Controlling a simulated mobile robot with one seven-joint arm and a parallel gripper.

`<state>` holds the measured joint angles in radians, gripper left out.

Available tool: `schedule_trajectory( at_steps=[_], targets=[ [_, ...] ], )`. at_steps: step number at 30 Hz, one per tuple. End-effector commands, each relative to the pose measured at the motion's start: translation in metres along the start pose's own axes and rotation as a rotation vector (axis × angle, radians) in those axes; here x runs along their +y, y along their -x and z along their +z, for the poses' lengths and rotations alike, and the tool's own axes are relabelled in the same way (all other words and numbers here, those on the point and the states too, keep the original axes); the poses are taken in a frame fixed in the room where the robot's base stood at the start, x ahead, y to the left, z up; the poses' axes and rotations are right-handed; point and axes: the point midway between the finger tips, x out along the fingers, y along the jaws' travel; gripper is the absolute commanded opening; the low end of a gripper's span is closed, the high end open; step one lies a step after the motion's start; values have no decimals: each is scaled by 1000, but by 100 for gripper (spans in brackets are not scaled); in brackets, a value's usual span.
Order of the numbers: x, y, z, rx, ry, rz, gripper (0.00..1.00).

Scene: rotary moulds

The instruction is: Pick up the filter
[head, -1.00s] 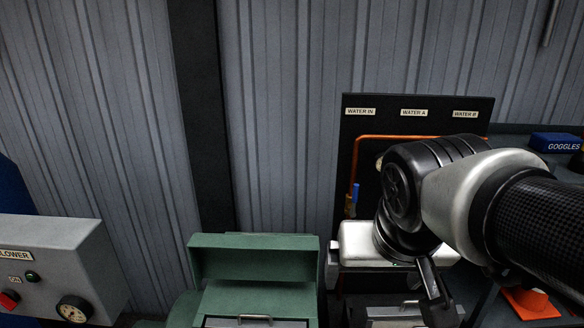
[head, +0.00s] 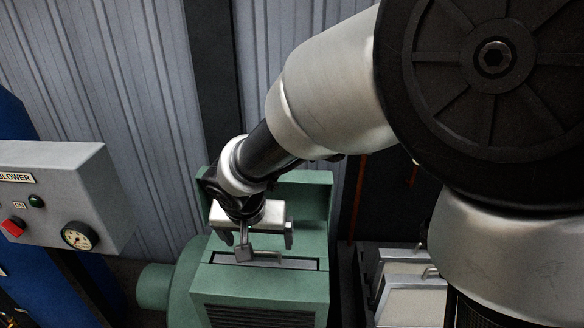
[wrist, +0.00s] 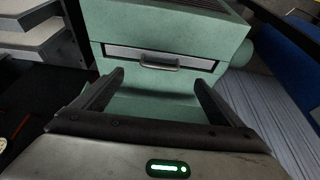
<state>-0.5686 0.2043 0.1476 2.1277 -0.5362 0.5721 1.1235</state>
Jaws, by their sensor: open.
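The filter (head: 222,258) appears as a pale panel with a metal handle, seated in a slot in the top of the green blower housing (head: 312,285). In the wrist view the filter (wrist: 120,54) lies flush in its slot, with its handle (wrist: 160,64) near the middle. My gripper (head: 258,242) is above the slot. In the wrist view its open fingers (wrist: 160,80) stand to either side of the handle, with nothing between them. I cannot tell how far the fingertips are from the handle. The filter's lower part is hidden inside the housing.
A raised green lid (head: 318,200) stands behind the slot. The grey blower control box (head: 70,170) is at left, with a red button and a gauge. Pale framed panels with handles (head: 408,298) stand at right. My arm hides much of the right side.

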Motion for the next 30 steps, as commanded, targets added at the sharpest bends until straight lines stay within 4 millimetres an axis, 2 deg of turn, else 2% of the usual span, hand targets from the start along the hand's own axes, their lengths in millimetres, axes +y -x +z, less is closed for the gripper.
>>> schedule_trajectory(
  at_steps=[1,3,11,21,30],
  targets=[
    [0,-12,1,-3,0,2,91],
    [0,-24,1,-2,1,2,91],
    [0,-43,0,0,-1,0,91],
    [0,-88,2,-1,0,1,91],
    [0,-92,2,1,-2,-1,90]
  ],
)
